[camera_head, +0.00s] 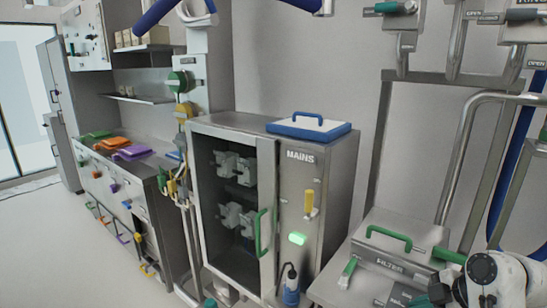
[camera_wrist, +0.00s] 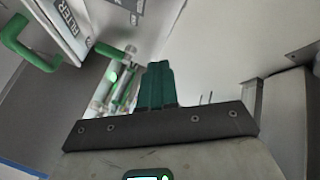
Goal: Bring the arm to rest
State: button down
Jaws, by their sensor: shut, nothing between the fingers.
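My gripper (camera_wrist: 157,85) shows in the wrist view as two dark green fingers pressed together, with nothing between them. They stand out from a dark mounting bar. In the head view, part of my white arm is at the lower right corner, beside the box labelled FILTER (camera_head: 428,262). Whether the fingertips show there I cannot tell. The FILTER box has a green handle (camera_head: 389,236). In the wrist view, the box (camera_wrist: 68,22) and its green handle (camera_wrist: 22,42) are at the upper left, apart from the fingers.
A grey MAINS cabinet (camera_head: 334,190) with a glass door stands in the middle, a blue-rimmed lid (camera_head: 309,127) on top. Metal pipes (camera_head: 461,160) rise at the right near my arm. A counter (camera_head: 130,160) lines the left wall. Open floor is at the left.

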jog(key=s+a+f+m+g+h, duration=0.2)
jog(key=s+a+f+m, duration=0.2)
jog(key=s+f+m, duration=0.85)
jog(key=s+f+m+g+h, duration=0.1)
jog(key=s+f+m, duration=0.1)
jog(key=s, duration=0.9)
jog(key=s+f+m+g+h, duration=0.1)
jog(key=s+f+m, duration=0.1)
jog(key=s, duration=0.9)
jog(key=shift+s+f+g+h, duration=0.3)
jog(key=shift+s+f+h, duration=0.1)
jog(key=shift+f, duration=0.35)
